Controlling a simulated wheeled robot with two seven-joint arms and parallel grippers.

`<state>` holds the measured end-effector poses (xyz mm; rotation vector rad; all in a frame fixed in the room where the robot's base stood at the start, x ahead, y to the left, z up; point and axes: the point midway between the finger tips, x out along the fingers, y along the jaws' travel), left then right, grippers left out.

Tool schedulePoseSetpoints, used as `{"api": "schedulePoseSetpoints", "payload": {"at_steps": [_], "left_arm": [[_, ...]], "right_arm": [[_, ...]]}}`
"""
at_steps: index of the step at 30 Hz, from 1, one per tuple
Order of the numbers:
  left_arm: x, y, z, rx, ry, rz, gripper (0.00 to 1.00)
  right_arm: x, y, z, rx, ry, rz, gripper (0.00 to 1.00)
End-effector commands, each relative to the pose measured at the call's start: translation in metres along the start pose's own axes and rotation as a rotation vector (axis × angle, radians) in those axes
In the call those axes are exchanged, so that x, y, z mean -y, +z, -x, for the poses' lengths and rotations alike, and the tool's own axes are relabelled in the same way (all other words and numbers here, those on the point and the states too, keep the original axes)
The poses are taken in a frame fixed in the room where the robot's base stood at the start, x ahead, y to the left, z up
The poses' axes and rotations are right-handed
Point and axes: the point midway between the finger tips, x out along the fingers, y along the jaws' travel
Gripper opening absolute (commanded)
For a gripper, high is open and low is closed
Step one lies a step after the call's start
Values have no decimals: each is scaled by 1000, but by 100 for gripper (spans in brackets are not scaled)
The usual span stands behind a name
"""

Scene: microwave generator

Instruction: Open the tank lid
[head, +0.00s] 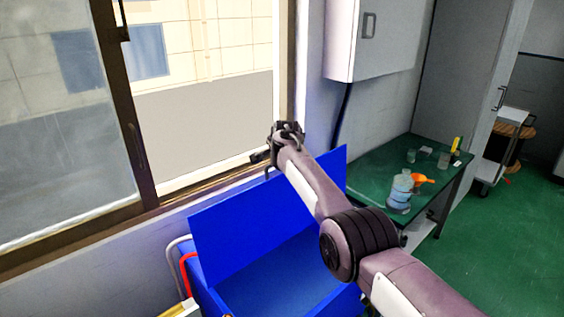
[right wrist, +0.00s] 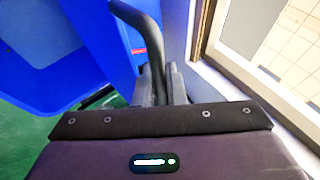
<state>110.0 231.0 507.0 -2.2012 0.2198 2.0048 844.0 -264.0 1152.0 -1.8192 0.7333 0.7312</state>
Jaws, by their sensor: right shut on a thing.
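The blue tank (head: 285,275) stands below the window, with its inside showing. Its blue lid (head: 225,225) is raised and tilted up towards the window wall. My right gripper (head: 280,145) is at the lid's upper edge, with my arm crossing in front of the lid and the tank. In the right wrist view, my right gripper (right wrist: 165,88) is shut on a dark curved handle (right wrist: 142,22) beside the blue lid (right wrist: 98,28). The exact grip point is partly hidden by the fingers. My left gripper is not in view.
The window frame (head: 150,195) and sill run close behind the lid. A green table (head: 390,160) with a bottle (head: 400,190) and an orange funnel (head: 422,180) stands to the right. A red pipe (head: 185,275) is left of the tank.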

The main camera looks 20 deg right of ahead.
Motion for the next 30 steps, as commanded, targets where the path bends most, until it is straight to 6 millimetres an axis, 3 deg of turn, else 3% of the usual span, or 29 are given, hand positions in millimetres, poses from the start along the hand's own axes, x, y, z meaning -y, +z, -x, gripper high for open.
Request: {"api": "schedulePoseSetpoints", "payload": {"at_steps": [5,6,10,23,30], "left_arm": [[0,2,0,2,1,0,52],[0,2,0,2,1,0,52],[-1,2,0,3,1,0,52],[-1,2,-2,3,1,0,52],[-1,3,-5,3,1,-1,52]], "right_arm": [[-1,0,0,2,4,0,0],[-1,0,-1,3,4,0,16],[-1,0,-1,2,4,0,32],[-1,1,3,-1,4,1,32],[-1,2,24,2,0,0,32]]}}
